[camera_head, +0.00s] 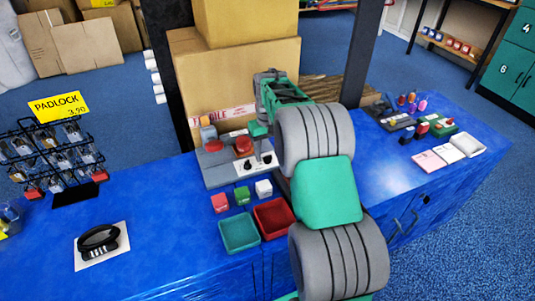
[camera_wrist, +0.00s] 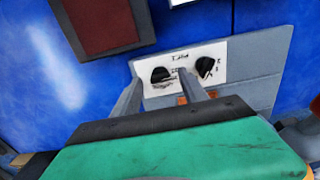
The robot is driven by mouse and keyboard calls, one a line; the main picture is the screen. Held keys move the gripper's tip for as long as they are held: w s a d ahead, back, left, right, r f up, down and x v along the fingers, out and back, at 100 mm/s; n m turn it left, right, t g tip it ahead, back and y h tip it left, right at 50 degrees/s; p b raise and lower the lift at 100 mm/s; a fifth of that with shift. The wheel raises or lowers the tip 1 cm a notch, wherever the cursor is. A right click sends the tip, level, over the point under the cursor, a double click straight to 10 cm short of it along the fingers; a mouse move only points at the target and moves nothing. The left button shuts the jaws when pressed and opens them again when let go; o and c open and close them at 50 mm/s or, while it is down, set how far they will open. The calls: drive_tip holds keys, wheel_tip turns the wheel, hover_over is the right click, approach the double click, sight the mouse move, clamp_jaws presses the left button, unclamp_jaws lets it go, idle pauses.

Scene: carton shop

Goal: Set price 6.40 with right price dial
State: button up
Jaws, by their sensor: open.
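The pale dial panel (camera_wrist: 215,68) carries two black dials. In the head view they sit side by side, left dial (camera_head: 246,165) and right dial (camera_head: 267,158). The wrist view looks turned round, so the right price dial (camera_wrist: 160,75) appears on its left and the other dial (camera_wrist: 206,67) on its right. My gripper (camera_wrist: 160,78) is open, its two grey fingers on either side of the right dial in the picture. I cannot tell whether they touch it. The dial's setting and the price display are too small to read.
A teal tray (camera_head: 239,248) and a red tray (camera_head: 283,232) stand in front of the panel, with small red, green and white blocks. Red buttons (camera_head: 243,146) are behind the dials. A padlock rack (camera_head: 50,160) stands left. Stacked cartons (camera_head: 240,75) are behind.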

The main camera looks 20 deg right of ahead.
drive_tip(key=shift+f, duration=0.3)
drive_tip(key=shift+c, duration=0.3)
clamp_jaws()
